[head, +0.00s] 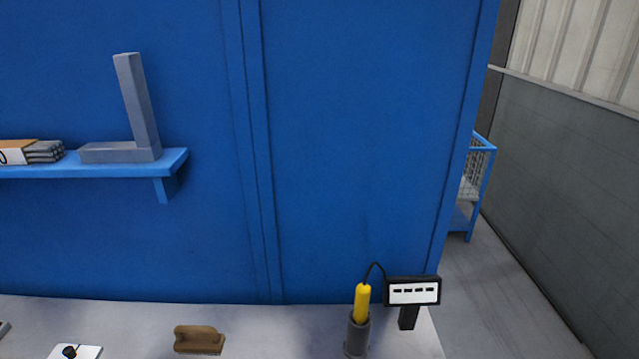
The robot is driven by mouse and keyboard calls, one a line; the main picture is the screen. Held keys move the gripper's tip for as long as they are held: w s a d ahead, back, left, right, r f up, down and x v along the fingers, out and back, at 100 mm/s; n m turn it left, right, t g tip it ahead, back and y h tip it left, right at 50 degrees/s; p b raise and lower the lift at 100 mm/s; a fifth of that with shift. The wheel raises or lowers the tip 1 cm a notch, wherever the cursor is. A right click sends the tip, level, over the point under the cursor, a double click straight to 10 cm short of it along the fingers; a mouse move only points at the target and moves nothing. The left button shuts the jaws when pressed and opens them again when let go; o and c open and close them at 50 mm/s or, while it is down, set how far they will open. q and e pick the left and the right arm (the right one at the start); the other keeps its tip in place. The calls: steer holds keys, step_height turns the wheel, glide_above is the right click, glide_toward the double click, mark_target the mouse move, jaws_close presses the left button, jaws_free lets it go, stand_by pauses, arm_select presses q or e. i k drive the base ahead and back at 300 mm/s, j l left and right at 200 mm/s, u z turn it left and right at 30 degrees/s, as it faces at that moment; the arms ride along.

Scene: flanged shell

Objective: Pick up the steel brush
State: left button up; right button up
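I cannot make out a clear steel brush. A small brown object (199,340) lies on the grey bench top (270,325) at the bottom of the head view; it has a raised back edge, and I cannot tell whether it is the brush or a holder. No bristles show. Neither of my grippers is in view.
A yellow-handled tool (361,303) stands in a grey holder (356,337), with a black cable curving towards a display box (412,291) on a stand. A white block with a black knob (75,352) is at bottom left. A blue shelf (100,168) holds a grey metal square (138,105).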

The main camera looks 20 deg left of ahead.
mark_target(190, 339)
steer(key=k, duration=1)
